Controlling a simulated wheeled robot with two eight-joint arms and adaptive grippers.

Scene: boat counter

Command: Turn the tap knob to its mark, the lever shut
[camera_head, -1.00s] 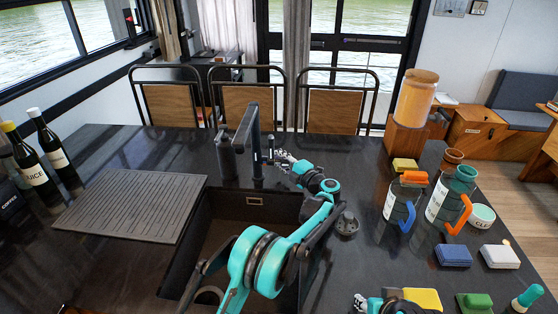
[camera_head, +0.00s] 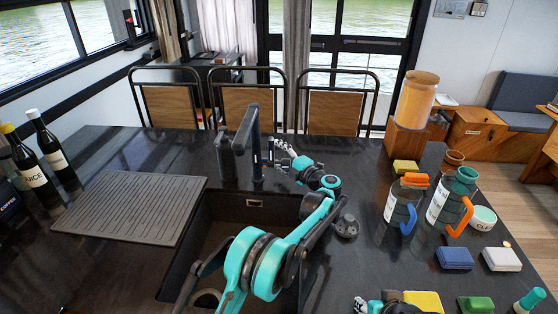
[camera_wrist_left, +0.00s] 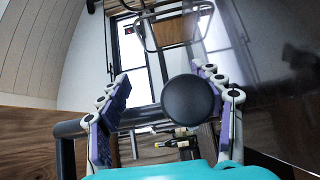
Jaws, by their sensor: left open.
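The dark tap (camera_head: 252,128) stands at the far edge of the sink, with its spout arching toward me. In the left wrist view a round dark knob (camera_wrist_left: 188,100) sits between the spread fingers of my left gripper (camera_wrist_left: 160,98), nearer the right finger. No finger clearly closes on it. In the head view my left gripper (camera_head: 281,150) is just right of the tap column, with its fingers small and partly merged with the tap. No mark on the knob can be made out. My right gripper (camera_head: 362,304) shows only partly at the bottom edge.
The sink (camera_head: 255,203) lies below my left arm, with a ribbed drainboard (camera_head: 135,205) to its left. Bottles (camera_head: 50,145) stand at far left. Two jugs (camera_head: 403,203) (camera_head: 445,205), sponges and a bowl (camera_head: 482,218) crowd the right. A dark round fitting (camera_head: 346,227) is right of the sink.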

